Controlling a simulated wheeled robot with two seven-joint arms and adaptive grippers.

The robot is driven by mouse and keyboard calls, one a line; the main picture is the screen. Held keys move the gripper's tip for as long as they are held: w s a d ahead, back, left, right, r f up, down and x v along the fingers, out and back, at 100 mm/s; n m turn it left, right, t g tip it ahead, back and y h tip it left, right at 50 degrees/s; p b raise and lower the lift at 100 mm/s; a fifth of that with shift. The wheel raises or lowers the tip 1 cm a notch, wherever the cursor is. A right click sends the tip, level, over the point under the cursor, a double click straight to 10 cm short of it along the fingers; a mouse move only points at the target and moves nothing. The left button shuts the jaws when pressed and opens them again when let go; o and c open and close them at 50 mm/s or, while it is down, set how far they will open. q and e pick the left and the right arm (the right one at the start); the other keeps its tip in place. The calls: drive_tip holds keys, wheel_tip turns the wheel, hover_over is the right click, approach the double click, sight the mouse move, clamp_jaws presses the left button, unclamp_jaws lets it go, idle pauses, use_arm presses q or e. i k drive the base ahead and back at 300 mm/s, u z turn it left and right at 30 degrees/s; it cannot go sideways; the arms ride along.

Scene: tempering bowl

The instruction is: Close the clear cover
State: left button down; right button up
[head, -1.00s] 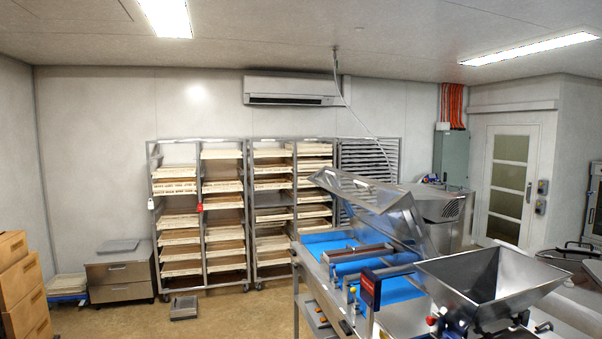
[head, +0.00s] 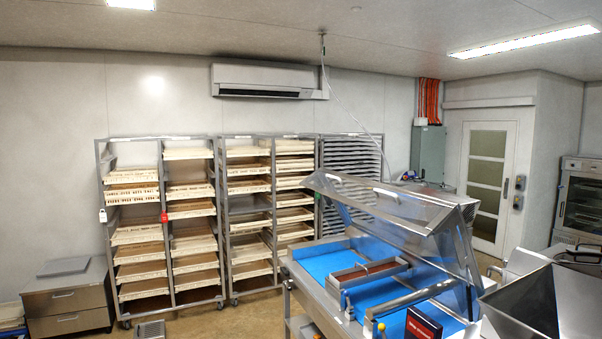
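The clear cover (head: 385,205) is a transparent panel in a metal frame on the machine with the blue belt (head: 335,262). It is raised and tilted, with its left edge standing well above the belt and clear side panels on the right. Neither of my grippers shows in the head view.
A steel hopper (head: 545,300) stands at the lower right, close to me. Racks with trays (head: 190,220) line the back wall. A drawer cabinet (head: 65,297) stands at the lower left. Some floor (head: 190,320) shows clear between the racks and the machine.

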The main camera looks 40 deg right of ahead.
sight(452, 217)
drive_tip(key=z, duration=0.15)
drive_tip(key=i, duration=1.5)
drive_tip(key=z, duration=1.45)
drive_tip(key=i, duration=0.9)
drive_tip(key=z, duration=1)
